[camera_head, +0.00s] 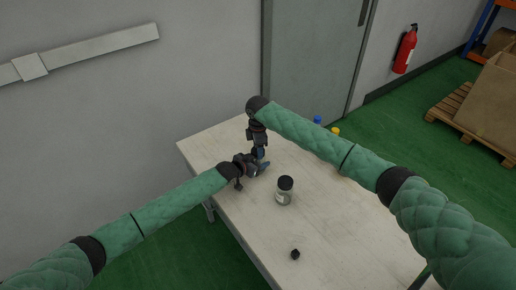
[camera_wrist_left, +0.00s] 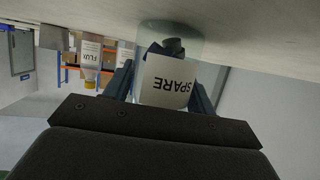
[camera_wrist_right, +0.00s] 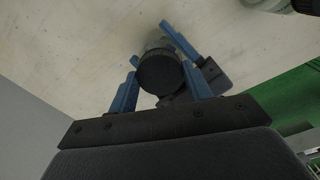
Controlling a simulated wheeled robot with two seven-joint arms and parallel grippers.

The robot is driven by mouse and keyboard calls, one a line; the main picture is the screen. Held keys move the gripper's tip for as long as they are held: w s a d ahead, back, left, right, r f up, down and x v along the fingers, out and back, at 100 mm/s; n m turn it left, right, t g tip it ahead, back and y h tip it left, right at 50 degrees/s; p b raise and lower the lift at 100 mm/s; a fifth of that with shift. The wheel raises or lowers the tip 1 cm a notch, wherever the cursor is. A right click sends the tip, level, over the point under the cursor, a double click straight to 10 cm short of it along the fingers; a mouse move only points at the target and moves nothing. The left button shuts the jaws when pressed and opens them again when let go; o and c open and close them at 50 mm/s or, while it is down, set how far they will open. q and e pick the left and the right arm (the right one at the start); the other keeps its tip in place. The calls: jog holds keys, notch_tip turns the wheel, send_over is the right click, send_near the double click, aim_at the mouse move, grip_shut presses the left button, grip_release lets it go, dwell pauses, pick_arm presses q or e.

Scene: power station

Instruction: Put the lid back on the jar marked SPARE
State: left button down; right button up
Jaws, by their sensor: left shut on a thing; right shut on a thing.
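The SPARE jar (camera_wrist_left: 165,80) is clear glass with a white label and a dark object inside. It stands on the table and appears upside down in the left wrist view. My left gripper (camera_head: 262,168) is shut around its side. My right gripper (camera_head: 259,154) comes from above and is shut on a round black lid (camera_wrist_right: 160,73), which is over the jar's mouth. Whether the lid touches or is seated on the rim is hidden. In the head view the grippers hide most of this jar.
Another clear jar with a black lid (camera_head: 285,190) stands close by on the pale table (camera_head: 345,235). A small dark object (camera_head: 295,254) lies nearer the front. A blue cap (camera_head: 318,120) and a yellow cap (camera_head: 336,131) show behind my right arm. A yellow-capped bottle (camera_wrist_left: 90,72) shows behind the jar.

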jog(key=shift+r+m, duration=0.1)
jog(key=shift+m, duration=0.3)
jog(key=o, duration=1.1)
jog(key=shift+r, duration=2.25)
jog(key=shift+w, duration=0.1)
jog(key=shift+c, duration=0.4)
